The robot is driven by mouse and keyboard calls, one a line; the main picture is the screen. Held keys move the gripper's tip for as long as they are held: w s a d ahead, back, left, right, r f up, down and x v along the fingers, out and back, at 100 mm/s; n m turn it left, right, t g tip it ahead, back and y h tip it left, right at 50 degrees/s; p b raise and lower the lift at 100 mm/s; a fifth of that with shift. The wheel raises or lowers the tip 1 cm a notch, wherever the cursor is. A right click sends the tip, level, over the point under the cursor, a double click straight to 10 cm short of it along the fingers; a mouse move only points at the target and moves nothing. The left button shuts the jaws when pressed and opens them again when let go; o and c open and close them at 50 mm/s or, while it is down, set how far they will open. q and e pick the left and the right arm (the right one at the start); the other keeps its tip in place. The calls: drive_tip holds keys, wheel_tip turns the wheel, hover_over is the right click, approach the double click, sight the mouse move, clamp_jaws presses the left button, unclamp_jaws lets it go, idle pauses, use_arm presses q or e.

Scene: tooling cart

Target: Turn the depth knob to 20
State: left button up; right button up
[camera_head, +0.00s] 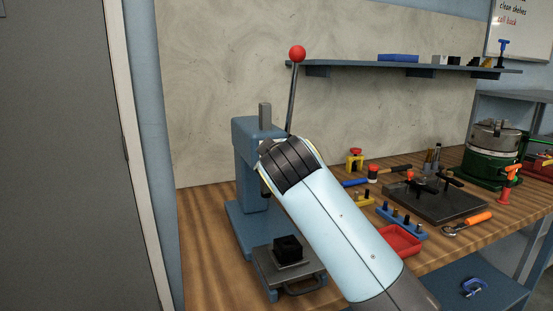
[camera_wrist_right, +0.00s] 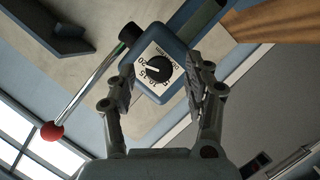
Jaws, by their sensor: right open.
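The depth knob (camera_wrist_right: 158,68) is black with a white pointer line, on a white dial plate with printed numbers. It sits on the blue press head, seen in the right wrist view. The line lies toward the numbers on the left, 15 and 20 among them; I cannot tell the exact reading. My right gripper (camera_wrist_right: 161,82) is open, one finger on each side of the knob, with gaps. The blue press (camera_head: 247,150) stands at the left of the bench in the head view, where my right arm hides the knob and gripper. My left gripper is not in view.
The press lever rises to a red ball (camera_head: 297,54). A black block (camera_head: 288,248) sits on the press's lower plate. To the right are a red tray (camera_head: 401,240), a blue peg rack (camera_head: 402,222), a dark fixture plate (camera_head: 437,203) and a green-based chuck (camera_head: 492,160).

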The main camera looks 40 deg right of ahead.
drive_tip(key=v, duration=0.6)
drive_tip(key=shift+s, duration=0.15)
